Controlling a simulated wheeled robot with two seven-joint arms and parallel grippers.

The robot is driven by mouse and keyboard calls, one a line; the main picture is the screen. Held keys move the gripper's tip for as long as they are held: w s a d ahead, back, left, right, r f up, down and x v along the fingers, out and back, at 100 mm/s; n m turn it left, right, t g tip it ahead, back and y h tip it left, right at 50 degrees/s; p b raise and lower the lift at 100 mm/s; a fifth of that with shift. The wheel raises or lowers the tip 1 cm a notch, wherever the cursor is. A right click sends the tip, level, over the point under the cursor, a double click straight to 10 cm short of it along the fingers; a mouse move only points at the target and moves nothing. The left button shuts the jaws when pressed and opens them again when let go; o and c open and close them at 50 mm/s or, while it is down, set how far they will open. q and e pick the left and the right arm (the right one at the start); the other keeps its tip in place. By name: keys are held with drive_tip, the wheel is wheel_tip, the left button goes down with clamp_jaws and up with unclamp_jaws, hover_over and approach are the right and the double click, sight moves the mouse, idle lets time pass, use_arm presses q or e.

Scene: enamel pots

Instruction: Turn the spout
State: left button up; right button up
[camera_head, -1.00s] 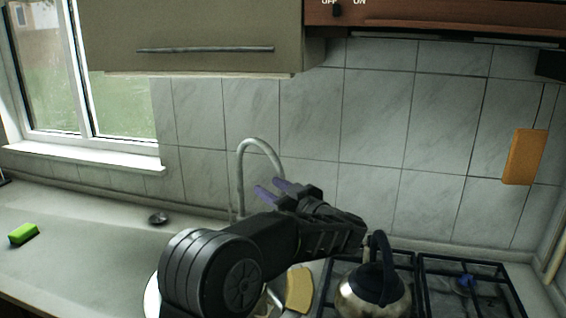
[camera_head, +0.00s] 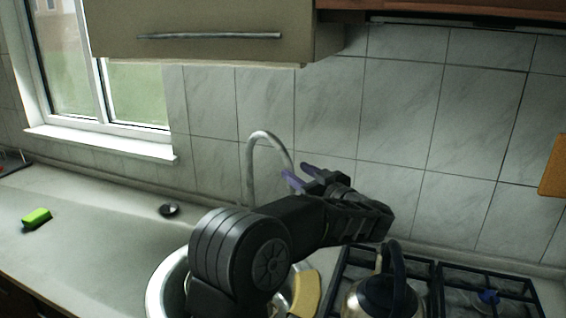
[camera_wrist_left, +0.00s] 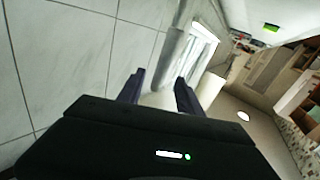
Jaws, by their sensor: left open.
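The spout (camera_head: 252,165) is a grey, arched tube rising behind the sink, its free end curving down on the right. My left gripper (camera_head: 297,174) is open, with purple fingers pointing left at the spout's down-turned end. In the left wrist view the spout (camera_wrist_left: 174,57) shows as a grey tube beyond the two open fingers (camera_wrist_left: 160,77), nearer the right one in the picture. I cannot tell whether a finger touches it. My left arm hides the spout's base and part of the sink. My right gripper is not in view.
The round metal sink (camera_head: 160,285) lies under my left arm. A kettle (camera_head: 372,298) stands on the gas hob (camera_head: 440,285) at right, near the arm. A yellow item (camera_head: 306,292) lies beside the sink.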

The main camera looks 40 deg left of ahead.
sight(282, 162)
use_arm(q)
drive_tip(key=shift+w+a+r+p, duration=0.1)
drive_tip(key=shift+a+p, duration=0.2)
drive_tip(key=shift+a, duration=0.35)
drive_tip(key=p+x, duration=0.1)
drive_tip(key=x, duration=0.3)
drive_tip(key=shift+w+a+p, duration=0.15)
drive_tip(key=shift+a+p, duration=0.25)
drive_tip(key=shift+w+a, duration=0.25)
drive_tip(key=shift+a, duration=0.4)
drive_tip(key=shift+c, duration=0.4)
clamp_jaws()
